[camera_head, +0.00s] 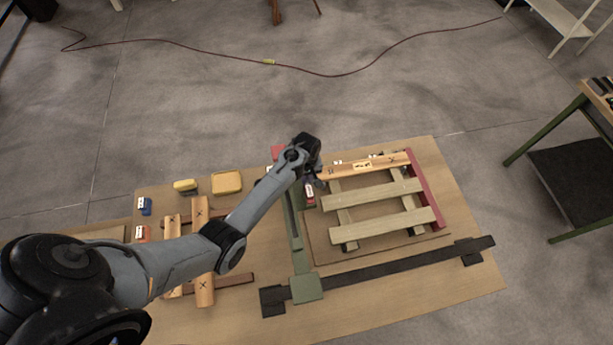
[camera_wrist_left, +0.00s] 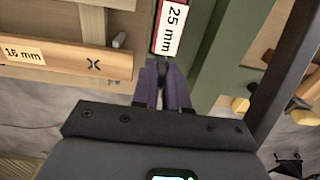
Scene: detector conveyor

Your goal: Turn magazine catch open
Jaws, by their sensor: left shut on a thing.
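My left gripper (camera_head: 311,180) reaches over the table at the upper end of the green upright bar (camera_head: 297,232). In the left wrist view its two purple fingers (camera_wrist_left: 163,85) are closed around a small dark piece (camera_wrist_left: 163,70), which looks like the magazine catch. The fingers hide most of it, so its turn angle cannot be told. Just beyond the fingertips is a red-edged part with a white "25 mm" label (camera_wrist_left: 171,28); it also shows in the head view (camera_head: 309,190). My right gripper is not in view.
A slatted wooden frame (camera_head: 373,190) with a red side rail (camera_head: 425,188) lies right of the gripper. A wooden bar labelled "16 mm" (camera_wrist_left: 65,60) is close left of the fingers. A dark rail (camera_head: 385,273) crosses the front.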

